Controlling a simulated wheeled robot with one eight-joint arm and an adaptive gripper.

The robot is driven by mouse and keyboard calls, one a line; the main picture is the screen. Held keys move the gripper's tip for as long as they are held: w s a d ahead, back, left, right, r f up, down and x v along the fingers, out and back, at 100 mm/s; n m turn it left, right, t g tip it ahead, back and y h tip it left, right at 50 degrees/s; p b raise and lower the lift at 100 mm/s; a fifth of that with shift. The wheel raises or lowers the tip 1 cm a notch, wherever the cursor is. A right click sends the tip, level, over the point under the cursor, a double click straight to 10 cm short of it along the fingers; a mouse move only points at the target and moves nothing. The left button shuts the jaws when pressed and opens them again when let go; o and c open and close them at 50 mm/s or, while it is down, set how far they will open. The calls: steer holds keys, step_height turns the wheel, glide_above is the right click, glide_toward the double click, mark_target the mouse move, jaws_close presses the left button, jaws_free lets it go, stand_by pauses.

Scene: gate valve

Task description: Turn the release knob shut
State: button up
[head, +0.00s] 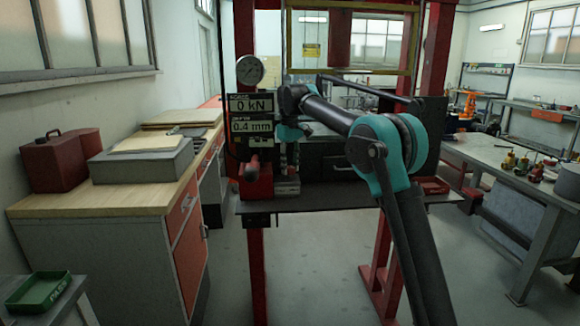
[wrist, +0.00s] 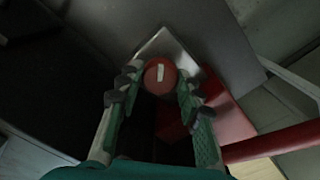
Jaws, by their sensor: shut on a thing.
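The release knob (wrist: 153,80) is a round red knob with a pale white mark on its face, near the middle of the wrist view. The mark stands nearly upright there, slightly tilted. My gripper (wrist: 158,86) has its green fingers with dark pads on both sides of the knob and is shut on it. In the head view my gripper (head: 290,150) points down beside the press's display panel. I cannot make out the knob there.
The red press frame (head: 258,262) carries a round gauge (head: 250,70) and displays reading 0 kN (head: 252,104) and 0.4 mm (head: 252,127). A wooden-topped cabinet (head: 100,203) stands left, a cluttered workbench (head: 530,185) right.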

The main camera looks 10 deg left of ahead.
mark_target(290, 167)
steer(key=m, duration=0.4)
steer(key=shift+m, duration=2.2)
steer(key=o, duration=1.1)
steer(key=shift+o, duration=0.2)
step_height(290, 167, up, 12)
